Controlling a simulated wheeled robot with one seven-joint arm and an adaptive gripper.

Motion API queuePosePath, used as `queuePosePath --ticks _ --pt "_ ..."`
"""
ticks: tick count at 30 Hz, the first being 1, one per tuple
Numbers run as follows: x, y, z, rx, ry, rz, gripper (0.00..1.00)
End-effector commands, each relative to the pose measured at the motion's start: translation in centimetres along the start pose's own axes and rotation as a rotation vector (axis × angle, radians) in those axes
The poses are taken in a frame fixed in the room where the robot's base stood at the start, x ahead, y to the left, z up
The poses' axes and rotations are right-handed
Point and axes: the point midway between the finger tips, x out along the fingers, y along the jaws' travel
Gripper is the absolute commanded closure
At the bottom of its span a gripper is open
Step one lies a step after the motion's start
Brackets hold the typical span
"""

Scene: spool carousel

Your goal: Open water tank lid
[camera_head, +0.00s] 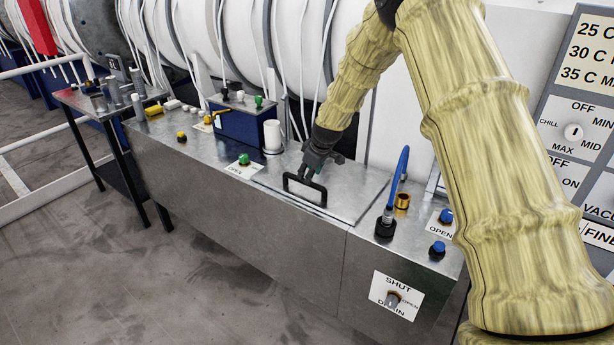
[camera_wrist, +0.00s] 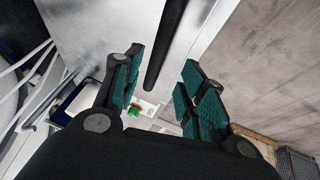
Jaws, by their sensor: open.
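The water tank lid (camera_head: 345,200) is a flat grey metal plate, lying level with the tank top (camera_head: 225,190) in the head view. Its black loop handle (camera_head: 305,191) stands at the lid's front edge. My gripper (camera_head: 312,172) is just above and behind the handle, pointing down at it. In the wrist view my gripper (camera_wrist: 161,72) is open, and the black handle bar (camera_wrist: 172,42) runs between its two green-padded fingers. I see a gap on each side, and cannot tell how deep the bar sits between them.
A green button (camera_head: 244,159) and a white cylinder (camera_head: 272,135) are left of the lid. White pipes run behind. The floor in front is clear.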

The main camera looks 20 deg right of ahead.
Motion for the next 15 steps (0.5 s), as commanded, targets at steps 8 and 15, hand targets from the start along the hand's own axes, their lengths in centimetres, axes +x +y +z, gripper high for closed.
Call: queuePosePath --ticks 8,15 --pt "3.0 -0.1 0.0 -0.002 -0.003 -0.002 0.59" --pt "3.5 -0.3 0.1 -0.002 0.000 0.000 0.59"
